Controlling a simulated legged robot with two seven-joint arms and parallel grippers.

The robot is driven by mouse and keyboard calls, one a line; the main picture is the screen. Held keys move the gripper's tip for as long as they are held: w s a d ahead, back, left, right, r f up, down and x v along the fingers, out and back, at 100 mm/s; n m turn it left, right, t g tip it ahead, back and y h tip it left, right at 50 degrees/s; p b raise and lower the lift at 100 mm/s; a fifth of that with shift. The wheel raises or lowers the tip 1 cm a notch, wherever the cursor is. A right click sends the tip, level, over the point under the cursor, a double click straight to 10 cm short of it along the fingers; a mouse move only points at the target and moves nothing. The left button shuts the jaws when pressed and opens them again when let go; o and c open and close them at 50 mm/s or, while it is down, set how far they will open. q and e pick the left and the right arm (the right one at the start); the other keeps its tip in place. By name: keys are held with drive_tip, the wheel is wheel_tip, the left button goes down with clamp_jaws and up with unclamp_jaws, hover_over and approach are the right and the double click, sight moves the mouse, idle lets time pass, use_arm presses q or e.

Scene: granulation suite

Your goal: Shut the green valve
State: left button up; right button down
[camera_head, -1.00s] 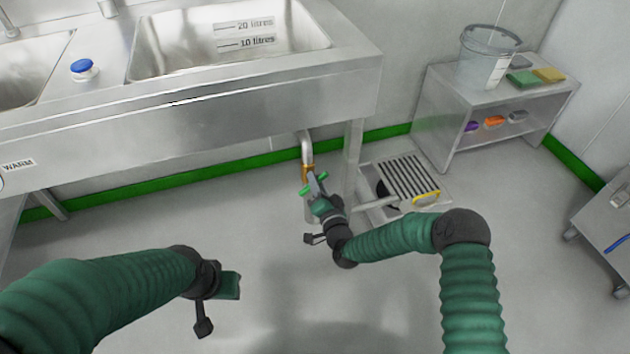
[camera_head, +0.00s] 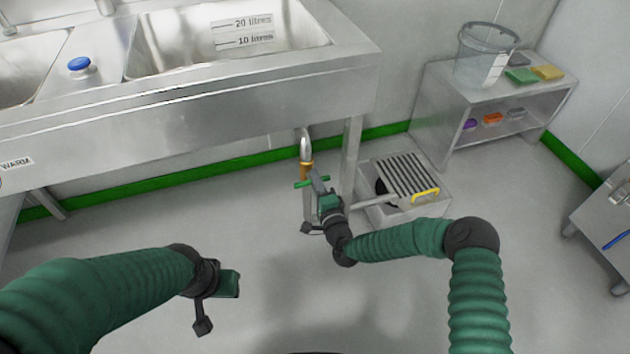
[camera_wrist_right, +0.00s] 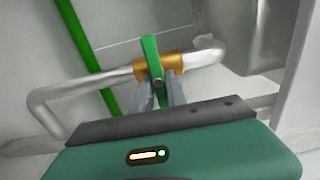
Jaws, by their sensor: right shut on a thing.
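The green valve handle (camera_head: 301,184) sits on a brass valve body (camera_head: 306,168) in the drain pipe below the sink. In the head view it lies nearly level, across the upright pipe. In the right wrist view the green handle (camera_wrist_right: 151,52) also crosses the pipe at the brass body (camera_wrist_right: 179,64). My right gripper (camera_head: 315,178) is shut on the handle; its two fingers (camera_wrist_right: 160,92) stand on either side of it in the wrist view. My left gripper (camera_head: 232,284) hangs over the floor, away from the valve; its fingers are not clear.
The steel sink (camera_head: 250,98) overhangs the valve, with a sink leg (camera_head: 352,150) to its right. A floor drain box (camera_head: 432,207) with a grate and yellow handle stands right of my right gripper. A shelf unit (camera_head: 440,110) holds a clear bucket (camera_head: 478,62). The front floor is clear.

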drive_tip(key=shift+d+f, duration=0.15)
drive_tip(key=shift+f, duration=0.1)
drive_tip(key=c, duration=1.3)
unclamp_jaws()
drive_tip(key=shift+r, duration=0.1)
drive_tip(key=p+v, duration=0.6)
drive_tip(key=v, duration=1)
drive_tip(key=shift+s+d, duration=0.1)
drive_tip(key=shift+s, duration=0.3)
